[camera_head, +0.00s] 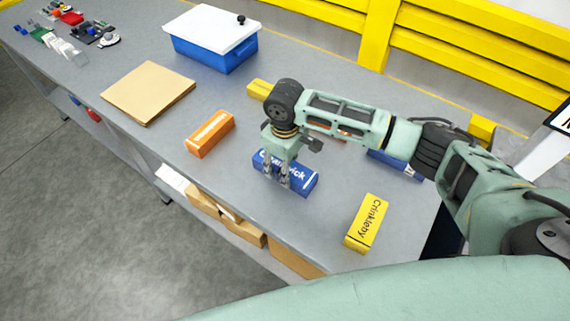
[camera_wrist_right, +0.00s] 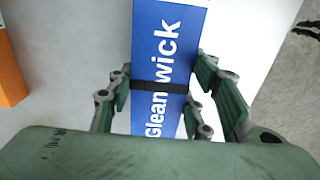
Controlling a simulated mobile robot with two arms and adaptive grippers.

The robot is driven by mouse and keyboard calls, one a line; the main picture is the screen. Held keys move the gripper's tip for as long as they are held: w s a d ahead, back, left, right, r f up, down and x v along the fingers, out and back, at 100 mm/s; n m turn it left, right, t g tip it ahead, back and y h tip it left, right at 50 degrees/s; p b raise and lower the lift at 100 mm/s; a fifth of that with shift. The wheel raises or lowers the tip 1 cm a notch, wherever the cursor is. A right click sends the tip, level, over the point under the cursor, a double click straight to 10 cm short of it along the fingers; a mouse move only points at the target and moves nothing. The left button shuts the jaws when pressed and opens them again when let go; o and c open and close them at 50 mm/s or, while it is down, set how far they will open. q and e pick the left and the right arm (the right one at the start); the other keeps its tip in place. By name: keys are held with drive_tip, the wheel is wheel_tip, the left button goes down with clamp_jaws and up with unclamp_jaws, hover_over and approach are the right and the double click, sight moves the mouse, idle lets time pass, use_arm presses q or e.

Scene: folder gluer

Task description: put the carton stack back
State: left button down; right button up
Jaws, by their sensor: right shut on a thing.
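A blue carton stack (camera_head: 303,184) with white "Gleanwick" lettering is at the middle of the grey worktop. In the right wrist view the blue carton stack (camera_wrist_right: 168,50) shows a dark band around it and lies between the fingers. My right gripper (camera_head: 283,178) points down and is shut on this stack from above, hiding part of its lettering. I cannot tell whether the stack touches the worktop or is slightly above it. My left gripper is not in view.
On the worktop (camera_head: 250,235) stand an orange carton stack (camera_head: 210,133), a yellow "Crinkleby" stack (camera_head: 366,222), another yellow piece (camera_head: 259,89) and a blue one (camera_head: 398,166) partly behind my arm. A brown board (camera_head: 148,91) and white-lidded blue bin (camera_head: 212,48) lie farther back. Yellow rails (camera_head: 470,70) border the rear.

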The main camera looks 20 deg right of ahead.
drive_tip(key=o, duration=1.5)
drive_tip(key=shift+f, duration=0.1)
drive_tip(key=shift+r+b, duration=1.15)
drive_tip(key=shift+r, duration=5.05)
